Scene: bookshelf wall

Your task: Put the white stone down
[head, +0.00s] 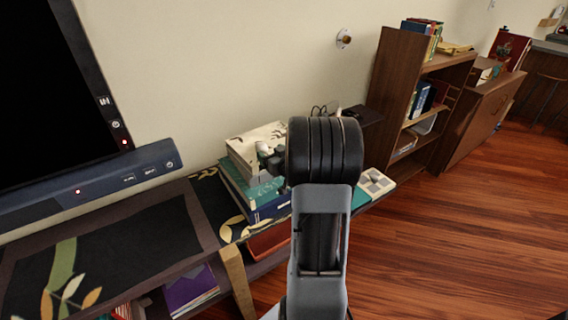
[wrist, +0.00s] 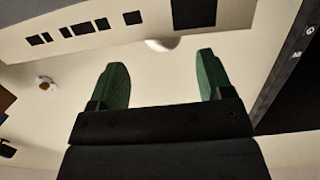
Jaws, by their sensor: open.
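My gripper (wrist: 160,75) shows in the wrist view with its two green fingers spread wide apart and nothing between them.
A television (head: 50,90) and a soundbar (head: 90,185) stand at left, above a low dark cabinet (head: 110,270). A white patterned box (head: 374,183) lies right of my arm. A brown bookcase (head: 395,85) stands further right. The wooden floor (head: 460,240) is clear.

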